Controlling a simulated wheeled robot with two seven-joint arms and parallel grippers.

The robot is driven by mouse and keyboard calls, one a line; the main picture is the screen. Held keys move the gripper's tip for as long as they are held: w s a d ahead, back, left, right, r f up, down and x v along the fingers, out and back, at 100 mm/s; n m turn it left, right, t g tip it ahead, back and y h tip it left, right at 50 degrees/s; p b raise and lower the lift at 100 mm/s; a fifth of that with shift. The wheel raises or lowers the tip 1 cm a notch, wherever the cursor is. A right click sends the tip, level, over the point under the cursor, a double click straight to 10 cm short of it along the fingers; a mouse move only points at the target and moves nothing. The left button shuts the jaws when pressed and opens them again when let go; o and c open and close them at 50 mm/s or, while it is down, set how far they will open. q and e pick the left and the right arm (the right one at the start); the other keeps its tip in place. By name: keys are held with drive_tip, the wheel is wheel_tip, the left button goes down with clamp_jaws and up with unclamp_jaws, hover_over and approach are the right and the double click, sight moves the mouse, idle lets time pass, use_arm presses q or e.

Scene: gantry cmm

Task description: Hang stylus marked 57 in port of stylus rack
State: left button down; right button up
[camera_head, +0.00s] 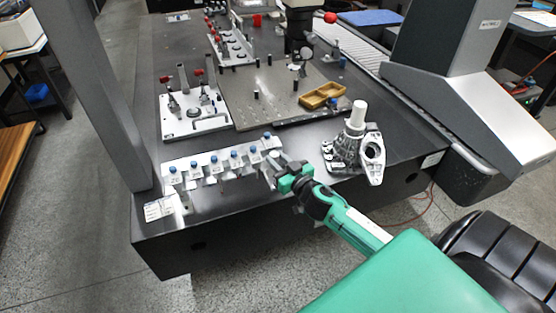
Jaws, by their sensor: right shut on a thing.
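The stylus rack (208,178) is a pale strip near the front edge of the dark table. Several blue-topped styli stand along it, with small white number labels too small to read surely. My right gripper (279,168) is at the rack's right end, close to the rightmost blue top (267,135). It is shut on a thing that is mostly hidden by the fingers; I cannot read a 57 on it. I cannot tell whether the held thing touches the rack. My left gripper is not in view.
A grey metal casting with a white cylinder (357,117) stands right of my right gripper. Behind the rack are a white fixture plate (194,122) and a grey plate with a yellow tray (321,95). A grey gantry column (92,80) rises at left. White cards (158,209) lie front left.

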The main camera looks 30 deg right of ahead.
idle(0.3)
drive_tip(key=shift+f, duration=0.15)
drive_tip(key=o, duration=1)
